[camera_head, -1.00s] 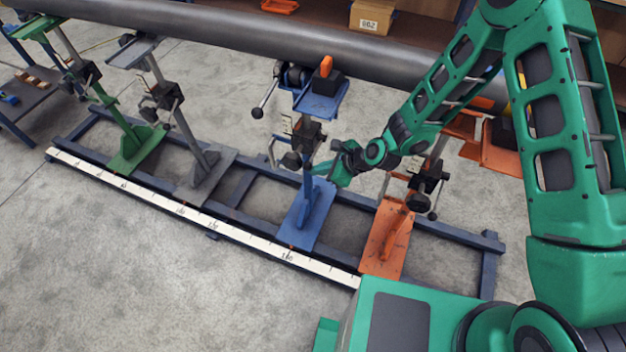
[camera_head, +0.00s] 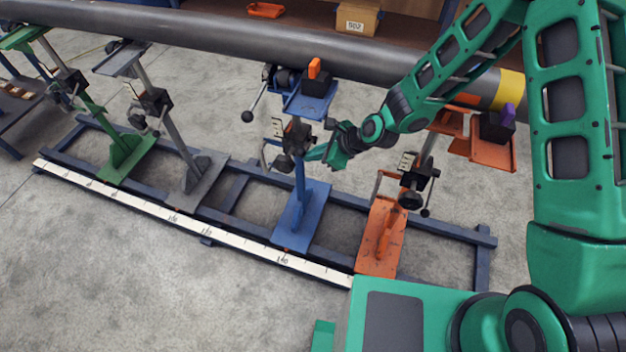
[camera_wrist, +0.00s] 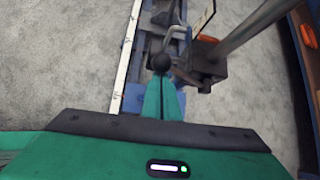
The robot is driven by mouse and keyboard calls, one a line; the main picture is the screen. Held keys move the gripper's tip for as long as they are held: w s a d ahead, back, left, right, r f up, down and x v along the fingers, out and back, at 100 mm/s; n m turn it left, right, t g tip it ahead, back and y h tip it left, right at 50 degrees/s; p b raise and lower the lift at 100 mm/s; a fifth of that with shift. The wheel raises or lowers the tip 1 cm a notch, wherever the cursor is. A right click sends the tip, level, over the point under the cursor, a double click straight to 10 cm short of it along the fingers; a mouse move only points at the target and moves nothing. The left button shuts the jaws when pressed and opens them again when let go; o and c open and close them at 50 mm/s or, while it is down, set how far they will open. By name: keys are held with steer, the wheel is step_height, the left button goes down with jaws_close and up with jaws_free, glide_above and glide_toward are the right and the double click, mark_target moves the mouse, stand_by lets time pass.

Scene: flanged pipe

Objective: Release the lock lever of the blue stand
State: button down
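The blue stand (camera_head: 300,215) stands upright on the dark rail frame, with a black clamp block (camera_head: 298,133) on its post. A lever with a black ball knob (camera_head: 284,164) sticks out from the clamp. My gripper (camera_head: 312,154) is at the right side of the post, just below the clamp block. In the wrist view my gripper's green fingers (camera_wrist: 163,98) lie together, with a thin dark line between them. The black ball knob (camera_wrist: 160,62) shows right at their tips; I cannot tell whether they touch it. The blue base is partly hidden behind the fingers.
An orange stand (camera_head: 380,240) is close on the right, beneath my arm. A grey stand (camera_head: 195,180) and a green stand (camera_head: 122,155) are to the left. A white scale (camera_head: 190,228) lies along the frame's front.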

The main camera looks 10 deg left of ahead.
steer(key=shift+a+r, duration=0.15)
steer(key=shift+r, duration=0.05)
steer(key=v, duration=1)
steer(key=shift+d, duration=0.45)
